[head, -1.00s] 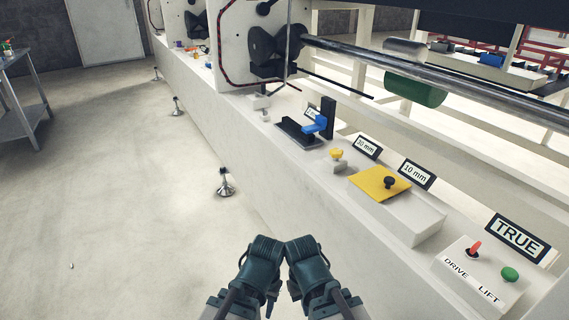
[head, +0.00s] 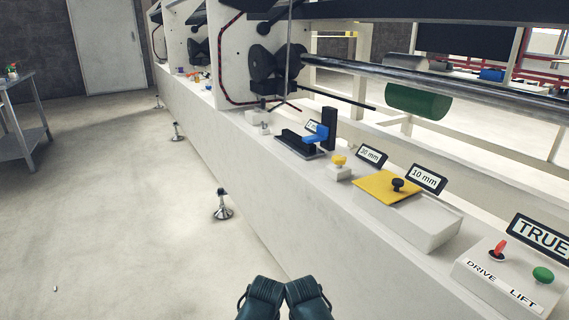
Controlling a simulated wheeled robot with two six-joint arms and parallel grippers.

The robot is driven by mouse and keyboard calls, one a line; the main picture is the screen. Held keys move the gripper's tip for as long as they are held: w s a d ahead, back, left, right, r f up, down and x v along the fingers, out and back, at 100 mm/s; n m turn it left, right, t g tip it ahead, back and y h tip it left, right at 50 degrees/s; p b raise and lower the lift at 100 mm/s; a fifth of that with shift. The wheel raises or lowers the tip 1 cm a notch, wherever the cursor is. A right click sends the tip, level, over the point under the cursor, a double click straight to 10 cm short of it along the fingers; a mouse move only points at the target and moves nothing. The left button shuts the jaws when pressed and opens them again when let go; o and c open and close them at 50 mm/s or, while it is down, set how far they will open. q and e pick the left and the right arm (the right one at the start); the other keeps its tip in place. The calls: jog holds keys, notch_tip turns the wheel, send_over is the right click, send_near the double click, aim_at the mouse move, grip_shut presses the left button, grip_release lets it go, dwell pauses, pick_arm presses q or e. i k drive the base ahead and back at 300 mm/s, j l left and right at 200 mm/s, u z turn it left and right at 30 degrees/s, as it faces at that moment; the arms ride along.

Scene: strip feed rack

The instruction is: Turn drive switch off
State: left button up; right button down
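The drive switch (head: 498,249) is a red lever on a white control box (head: 478,274) at the lower right of the head view, above the printed word DRIVE. A green button (head: 543,275) sits beside it above the word LIFT. My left gripper (head: 268,283) and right gripper (head: 303,284) are side by side at the bottom middle, in front of the rack beam and well left of the box. Neither touches the switch. Their fingertips are not clear enough to tell whether they are open or shut.
A TRUE sign (head: 541,238) stands behind the box. Along the beam are a yellow plate with a black knob (head: 385,187), a yellow button (head: 339,161) and a blue-handled clamp (head: 315,135). A foot (head: 222,206) stands on the floor.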

aim_at(499, 248)
jog(key=j+z, duration=0.15)
jog(key=z, duration=1.35)
jog(key=k+l, duration=0.05)
jog(key=l, duration=0.05)
